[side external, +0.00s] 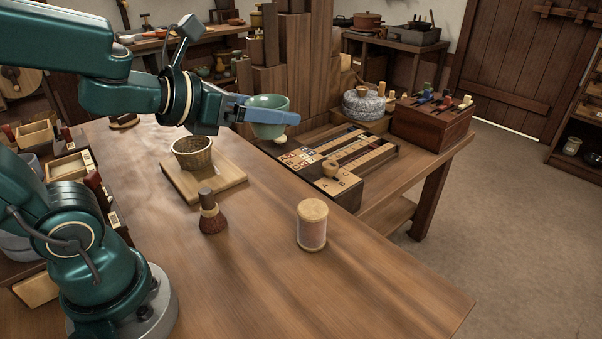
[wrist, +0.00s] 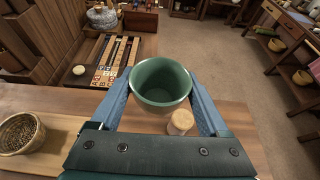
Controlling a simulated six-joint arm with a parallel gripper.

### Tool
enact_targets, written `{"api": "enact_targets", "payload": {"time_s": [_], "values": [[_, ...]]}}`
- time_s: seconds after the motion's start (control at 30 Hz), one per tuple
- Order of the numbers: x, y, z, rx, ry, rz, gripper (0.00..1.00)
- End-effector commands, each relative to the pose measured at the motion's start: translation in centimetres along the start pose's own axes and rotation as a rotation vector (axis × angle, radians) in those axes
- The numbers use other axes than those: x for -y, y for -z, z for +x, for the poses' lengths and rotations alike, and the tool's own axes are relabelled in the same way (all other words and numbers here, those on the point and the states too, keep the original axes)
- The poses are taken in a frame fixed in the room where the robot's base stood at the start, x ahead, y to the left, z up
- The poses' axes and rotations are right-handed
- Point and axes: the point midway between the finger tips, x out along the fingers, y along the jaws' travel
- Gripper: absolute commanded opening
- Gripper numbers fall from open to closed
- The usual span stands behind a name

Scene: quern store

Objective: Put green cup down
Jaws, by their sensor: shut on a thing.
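The green cup (side external: 268,117) is held up in the air above the wooden table (side external: 400,285). My gripper (side external: 248,112) is shut on the cup, with its blue fingers on either side of it. In the wrist view the cup (wrist: 160,85) sits upright between the fingers, its mouth facing the camera, and its inside looks empty. Its underside is hidden there. In the side view a small pale round thing shows just below the cup.
A woven basket (side external: 193,152) stands on a wooden board (side external: 222,180). A brush (side external: 211,214) and a lidded jar (side external: 312,226) stand on the table. A game board (side external: 345,150), a stone quern (side external: 364,104) and a box with coloured pegs (side external: 432,122) lie beyond. The table's front right is clear.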

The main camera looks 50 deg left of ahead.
Motion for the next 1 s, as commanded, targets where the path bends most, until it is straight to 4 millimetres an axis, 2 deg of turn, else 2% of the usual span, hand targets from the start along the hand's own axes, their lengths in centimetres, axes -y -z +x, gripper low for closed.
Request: {"api": "enact_targets", "payload": {"time_s": [0.03,0.13,0.37,0.47,0.67,0.87,1.0], "values": [[-0.7,-0.7,0.1,0.004,-0.002,-0.005,0.20],[-1.1,-2.0,0.1,0.005,0.043,0.010,0.20],[0.3,-3.8,-0.4,-0.001,0.215,0.098,0.20],[2.1,-4.2,-0.1,-0.012,0.341,0.156,0.20],[6.4,-3.4,2.3,-0.025,0.567,0.248,0.20],[11.3,-1.1,5.0,-0.022,0.765,0.318,0.20],[14.9,1.6,6.6,-0.016,0.884,0.359,0.20]]}}
